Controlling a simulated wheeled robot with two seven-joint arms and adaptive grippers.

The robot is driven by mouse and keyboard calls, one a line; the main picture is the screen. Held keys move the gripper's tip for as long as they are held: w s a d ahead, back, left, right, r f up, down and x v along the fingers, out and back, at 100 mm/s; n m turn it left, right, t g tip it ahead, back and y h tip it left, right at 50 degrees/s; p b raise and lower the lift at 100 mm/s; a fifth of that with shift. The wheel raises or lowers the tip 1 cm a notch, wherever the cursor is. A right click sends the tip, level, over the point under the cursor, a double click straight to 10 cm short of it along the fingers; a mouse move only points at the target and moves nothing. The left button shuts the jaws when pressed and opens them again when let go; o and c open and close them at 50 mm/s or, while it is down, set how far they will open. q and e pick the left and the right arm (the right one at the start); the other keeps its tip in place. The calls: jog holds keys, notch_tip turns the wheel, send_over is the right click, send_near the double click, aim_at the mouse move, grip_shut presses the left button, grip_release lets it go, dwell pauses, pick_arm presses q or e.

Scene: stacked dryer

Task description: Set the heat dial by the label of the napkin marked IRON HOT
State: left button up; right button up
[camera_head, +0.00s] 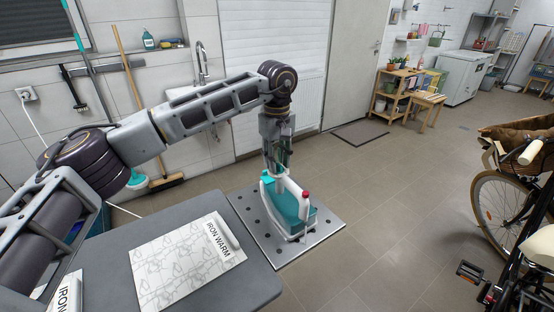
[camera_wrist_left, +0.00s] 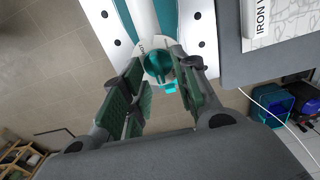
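The white and teal iron (camera_head: 290,208) stands on a perforated metal plate (camera_head: 325,222) beyond the ironing board. A small cyan tab shows at the dial's edge. A white patterned napkin (camera_head: 180,268) reads IRON WARM. My right gripper is out of view.
The grey ironing board (camera_head: 262,288) fills the lower left. A bicycle (camera_head: 500,215) stands at the right. A broom (camera_head: 150,140) leans on the wall behind my left arm. The tiled floor between the plate and the bicycle is clear.

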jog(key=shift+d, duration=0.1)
pick_arm(q)
grip_shut()
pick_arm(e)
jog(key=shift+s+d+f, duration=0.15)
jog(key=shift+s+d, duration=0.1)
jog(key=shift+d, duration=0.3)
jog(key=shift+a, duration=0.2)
